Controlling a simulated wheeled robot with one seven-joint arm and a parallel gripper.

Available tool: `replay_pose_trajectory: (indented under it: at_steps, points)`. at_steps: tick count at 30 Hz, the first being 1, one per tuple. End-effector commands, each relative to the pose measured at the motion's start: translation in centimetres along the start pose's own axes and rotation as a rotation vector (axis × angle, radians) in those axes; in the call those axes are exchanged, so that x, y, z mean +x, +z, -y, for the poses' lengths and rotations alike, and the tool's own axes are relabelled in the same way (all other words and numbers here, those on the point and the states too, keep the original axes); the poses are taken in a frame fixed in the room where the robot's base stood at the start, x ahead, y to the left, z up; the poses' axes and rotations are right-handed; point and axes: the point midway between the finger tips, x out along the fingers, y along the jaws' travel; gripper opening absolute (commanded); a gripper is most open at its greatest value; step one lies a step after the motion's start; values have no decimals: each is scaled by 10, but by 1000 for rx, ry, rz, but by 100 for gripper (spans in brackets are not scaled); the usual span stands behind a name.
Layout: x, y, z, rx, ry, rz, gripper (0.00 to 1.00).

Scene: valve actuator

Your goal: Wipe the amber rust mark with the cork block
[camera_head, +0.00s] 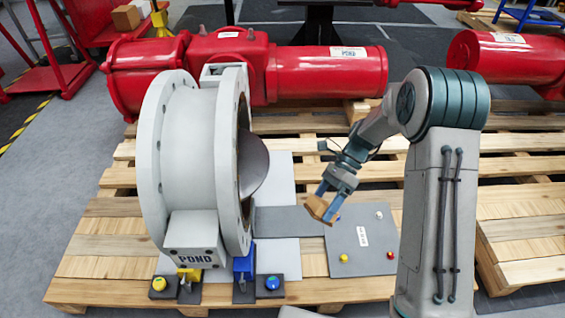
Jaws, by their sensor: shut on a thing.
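My gripper (322,205) is shut on a tan-brown block, the cork block (319,209). It holds the block tilted near the left edge of a grey panel (362,262) and the right end of a darker grey strip (285,221). I cannot tell whether the block touches either surface. I cannot make out an amber rust mark in this view; it may be hidden or too small to see.
A large white flanged valve body (186,150) with a grey disc (253,165) stands left of my gripper. Small yellow (343,258), red (389,254) and white (379,215) knobs sit on the panel. Red actuators (325,73) lie behind. Wooden pallet slats (100,235) surround everything.

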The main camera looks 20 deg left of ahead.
Motion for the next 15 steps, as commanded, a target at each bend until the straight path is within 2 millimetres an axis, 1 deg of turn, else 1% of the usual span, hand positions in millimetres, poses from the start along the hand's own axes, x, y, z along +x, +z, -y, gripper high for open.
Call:
replay_pose_trajectory:
  at_steps: [1,3,9,12,15]
  points:
    - [0,14,-4,61,5,107,63]
    - [2,33,-5,131,4,254,63]
    - [0,84,-6,253,-17,637,63]
    - [-6,107,-5,276,-31,789,63]
    - [-12,124,-4,285,-45,901,63]
